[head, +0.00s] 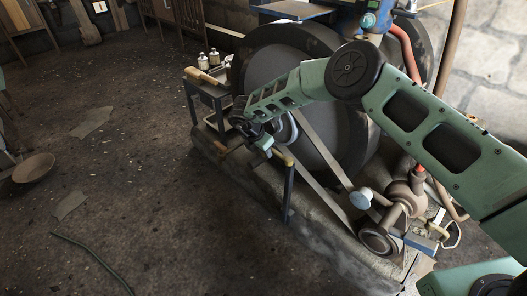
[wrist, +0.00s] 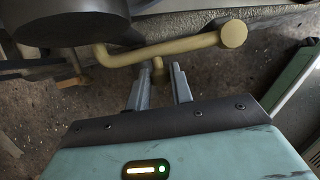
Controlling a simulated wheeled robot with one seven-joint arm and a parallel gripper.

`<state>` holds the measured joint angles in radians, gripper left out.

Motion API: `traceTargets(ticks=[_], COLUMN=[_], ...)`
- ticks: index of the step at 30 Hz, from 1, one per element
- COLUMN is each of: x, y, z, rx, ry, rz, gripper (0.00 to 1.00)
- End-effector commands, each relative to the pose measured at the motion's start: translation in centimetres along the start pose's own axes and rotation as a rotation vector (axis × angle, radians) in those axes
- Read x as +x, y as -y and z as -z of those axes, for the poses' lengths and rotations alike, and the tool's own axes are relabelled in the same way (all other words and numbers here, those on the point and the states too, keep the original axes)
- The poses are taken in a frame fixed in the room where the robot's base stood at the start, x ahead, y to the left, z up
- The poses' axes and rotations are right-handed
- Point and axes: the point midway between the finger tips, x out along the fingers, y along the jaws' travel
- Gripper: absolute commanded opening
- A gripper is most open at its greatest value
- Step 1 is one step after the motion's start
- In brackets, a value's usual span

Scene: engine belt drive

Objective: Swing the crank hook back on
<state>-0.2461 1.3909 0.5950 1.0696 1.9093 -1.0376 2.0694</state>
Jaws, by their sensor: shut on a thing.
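My gripper (wrist: 159,76) shows in the wrist view with its two grey fingers on either side of a short yellow stub. It is shut on this stub, which seems to be part of the crank hook, a bent yellow bar (wrist: 170,48) with a round end cap. In the head view my gripper (head: 266,143) is low in front of the big dark flywheel (head: 277,62). A yellow piece (head: 283,157) shows just below it, by a dark blue post (head: 288,192). My arm and gripper hide how the hook meets the engine.
A flat belt (head: 322,150) runs from the flywheel side down to a small pulley (head: 377,240). A small side table (head: 212,92) with bottles stands left of the flywheel. The floor (head: 130,170) at left is mostly open, with a bowl (head: 34,168) and a hose.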

Motion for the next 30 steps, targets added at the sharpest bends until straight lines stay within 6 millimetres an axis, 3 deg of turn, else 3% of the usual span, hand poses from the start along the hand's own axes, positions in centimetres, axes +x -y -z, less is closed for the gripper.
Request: traceTargets(ticks=[10,11,13,23,30], x=[0.0,0.0,0.0,-0.2,-3.7], y=[-0.1,-0.1,-0.1,-0.1,-0.1], z=[-0.4,-0.4,-0.4,-0.2,-0.3], rx=[0.010,0.010,0.010,0.006,0.005], ry=[0.004,0.004,0.004,0.002,0.002], rz=[-0.001,-0.002,-0.001,-0.001,-0.004], gripper=[0.00,0.25,0.44,0.44,0.44])
